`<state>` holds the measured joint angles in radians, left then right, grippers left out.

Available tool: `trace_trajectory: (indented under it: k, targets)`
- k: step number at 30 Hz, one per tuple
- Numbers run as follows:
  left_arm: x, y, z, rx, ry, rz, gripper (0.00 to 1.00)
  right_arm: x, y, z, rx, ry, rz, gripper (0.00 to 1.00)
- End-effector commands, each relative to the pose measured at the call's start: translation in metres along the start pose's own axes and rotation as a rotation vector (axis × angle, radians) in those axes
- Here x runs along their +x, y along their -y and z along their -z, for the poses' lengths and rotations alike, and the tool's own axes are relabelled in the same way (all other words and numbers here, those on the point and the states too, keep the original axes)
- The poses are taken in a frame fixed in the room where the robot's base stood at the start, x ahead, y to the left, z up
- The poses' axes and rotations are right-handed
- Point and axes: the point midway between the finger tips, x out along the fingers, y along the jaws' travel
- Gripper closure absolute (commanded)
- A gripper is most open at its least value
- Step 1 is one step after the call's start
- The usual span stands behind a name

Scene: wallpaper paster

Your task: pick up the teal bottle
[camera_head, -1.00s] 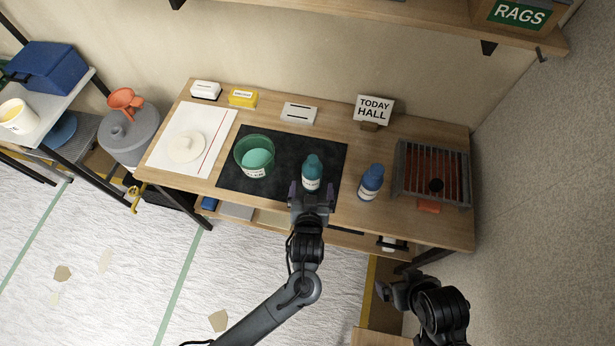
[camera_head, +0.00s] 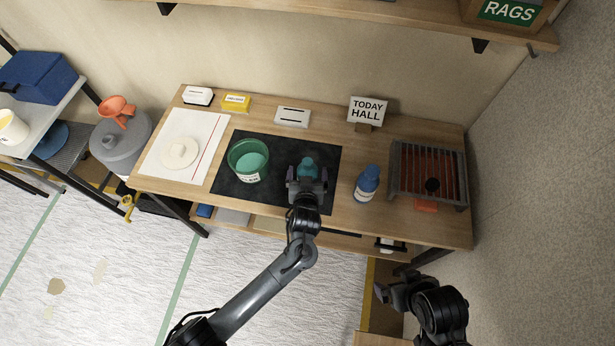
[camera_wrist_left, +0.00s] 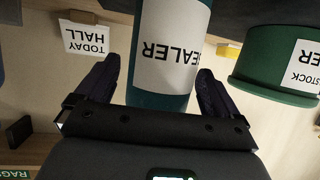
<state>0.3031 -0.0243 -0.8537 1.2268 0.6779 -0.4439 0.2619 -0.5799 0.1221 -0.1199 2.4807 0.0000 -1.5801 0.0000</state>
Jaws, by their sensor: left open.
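The teal bottle (camera_head: 308,164) stands on the black mat (camera_head: 240,193) on the workbench. In the left wrist view the bottle (camera_wrist_left: 160,100) appears upside down with a white label ending in "EALER". My left gripper (camera_head: 307,180) is at the bottle and hides its lower part in the head view. In the left wrist view its dark fingers (camera_wrist_left: 155,88) are apart, one on each side of the bottle. I cannot tell whether either touches it. My right gripper (camera_head: 384,291) is low at the right, away from the bench top; its jaws are unclear.
A blue bottle (camera_head: 367,184) stands close on the right, by a grey rack (camera_head: 396,171) with red bars. A green tub (camera_head: 236,168) stands left on the mat. A "TODAY HALL" sign (camera_head: 367,110) stands behind. A shelf (camera_head: 420,14) overhangs the back.

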Motion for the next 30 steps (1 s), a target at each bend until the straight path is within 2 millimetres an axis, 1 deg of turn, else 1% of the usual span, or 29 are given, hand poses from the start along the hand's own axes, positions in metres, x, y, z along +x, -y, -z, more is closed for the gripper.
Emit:
trace_trajectory:
  k: [8, 11, 21, 22, 30]
  targets:
    - [0.0025, -0.0003, 0.0001, 0.0, 0.0, -0.001, 0.04, 0.0003, 0.0007, 0.0002, 0.002, 0.0, 0.002, 0.01]
    - [0.0024, -0.0003, 0.0001, 0.0, 0.0, -0.001, 0.18, 0.0003, 0.0009, 0.0002, 0.003, 0.0, 0.003, 0.01]
    - [0.0023, -0.0003, 0.0001, 0.0, 0.0, -0.001, 0.7, 0.0004, 0.001, 0.0002, 0.003, 0.0, 0.003, 0.01]
    - [0.0023, -0.0006, 0.0013, -0.001, -0.002, -0.001, 0.73, 0.0003, 0.001, 0.0002, 0.003, 0.0, 0.003, 0.01]
    - [0.0014, -0.0007, 0.0032, -0.001, -0.002, -0.001, 0.73, -0.0015, 0.0009, 0.0007, 0.003, 0.0, 0.003, 0.01]
